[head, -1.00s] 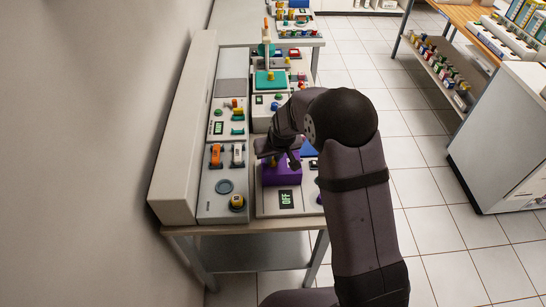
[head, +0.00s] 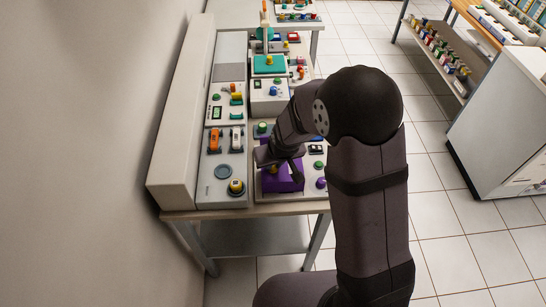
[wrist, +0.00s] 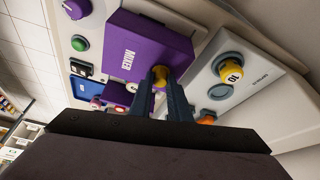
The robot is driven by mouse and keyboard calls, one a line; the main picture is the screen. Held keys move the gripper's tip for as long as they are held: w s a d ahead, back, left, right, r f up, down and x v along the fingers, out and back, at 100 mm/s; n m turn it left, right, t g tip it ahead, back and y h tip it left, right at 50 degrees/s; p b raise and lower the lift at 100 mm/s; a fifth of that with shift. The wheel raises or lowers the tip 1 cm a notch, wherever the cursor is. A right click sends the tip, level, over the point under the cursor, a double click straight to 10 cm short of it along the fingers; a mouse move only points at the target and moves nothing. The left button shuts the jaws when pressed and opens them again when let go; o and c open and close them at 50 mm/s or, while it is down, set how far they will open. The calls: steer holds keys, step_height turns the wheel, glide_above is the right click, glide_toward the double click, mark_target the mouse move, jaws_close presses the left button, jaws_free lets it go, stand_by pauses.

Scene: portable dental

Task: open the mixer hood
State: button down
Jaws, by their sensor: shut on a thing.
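The mixer hood (head: 285,180) is a purple box-like cover on a pale panel near the close end of the bench. In the wrist view the hood (wrist: 150,45) shows the word MIXER and a small yellow knob (wrist: 160,72) at its edge. My gripper (wrist: 160,80) is shut on this knob, one dark finger on each side. In the head view my gripper (head: 280,160) is over the hood, and my arm hides part of the panel. I cannot tell whether the hood is tilted.
A grey panel (head: 222,185) with a yellow knob (head: 236,187) and orange and white levers lies left of the hood. A green button (head: 318,165) and a purple knob (head: 321,183) sit to its right. A long pale housing (head: 180,135) borders the bench's left side.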

steer(key=c, duration=1.7)
jaws_free()
steer(key=shift+o, duration=0.2)
steer(key=shift+r, duration=0.1)
steer(key=b+v, duration=0.1)
steer(key=v, duration=0.6)
steer(key=shift+b, duration=0.35)
steer(key=shift+r, duration=0.1)
